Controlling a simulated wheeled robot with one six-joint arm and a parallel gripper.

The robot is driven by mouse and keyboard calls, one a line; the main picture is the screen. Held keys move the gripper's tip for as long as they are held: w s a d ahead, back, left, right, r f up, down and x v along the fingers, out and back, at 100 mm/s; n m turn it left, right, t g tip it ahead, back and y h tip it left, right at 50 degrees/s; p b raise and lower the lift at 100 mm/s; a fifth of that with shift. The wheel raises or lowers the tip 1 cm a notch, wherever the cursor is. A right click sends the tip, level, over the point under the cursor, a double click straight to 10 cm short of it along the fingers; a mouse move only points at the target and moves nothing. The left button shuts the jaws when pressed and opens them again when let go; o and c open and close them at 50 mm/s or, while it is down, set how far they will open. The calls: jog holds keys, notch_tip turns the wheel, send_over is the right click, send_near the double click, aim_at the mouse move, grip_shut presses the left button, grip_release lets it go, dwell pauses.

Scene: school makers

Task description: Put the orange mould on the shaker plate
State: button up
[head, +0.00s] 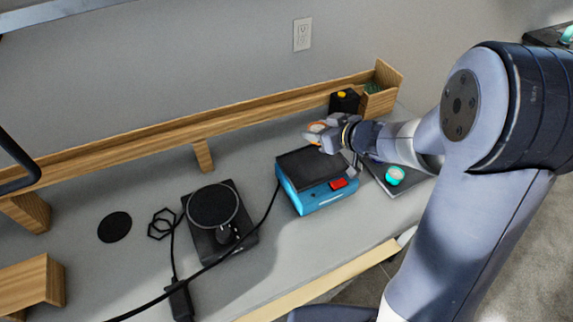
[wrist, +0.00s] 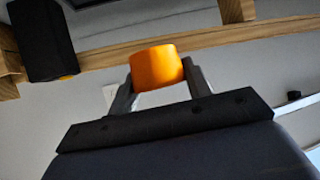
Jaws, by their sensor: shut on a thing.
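The orange mould (wrist: 157,67) is a short, smooth round piece held between the two fingers of my gripper (wrist: 158,84) in the wrist view. In the head view the mould (head: 317,127) shows only partly at the tip of my gripper (head: 322,133), with a pale top. The likely shaker is a blue box (head: 318,198) with a red switch and a dark flat plate (head: 308,167) on top. The plate looks bare. My gripper is near the plate's back right edge and appears raised above it; the exact gap is hard to tell.
A black device (head: 212,205) with a round top stands left of the blue box, with cables around it. A black disc (head: 115,227) lies further left. A wooden shelf (head: 165,120) runs along the back. A black box (head: 344,102) with a yellow top stands behind my gripper. A teal item (head: 394,175) sits right.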

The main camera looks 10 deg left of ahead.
aim_at(314, 164)
notch_tip(314, 164, down, 10)
jog(key=b, duration=0.2)
jog(key=shift+a+r+b, duration=0.1)
jog(key=shift+b, duration=0.3)
jog(key=shift+f, duration=0.2)
jog(key=o, duration=1)
jog(key=shift+r, duration=0.25)
jog(key=shift+s+d+r, duration=0.2)
jog(key=shift+d, duration=0.05)
jog(key=p+v, duration=0.1)
jog(key=v, duration=1)
jog(key=shift+s+p, duration=0.15)
jog(key=shift+p, duration=0.15)
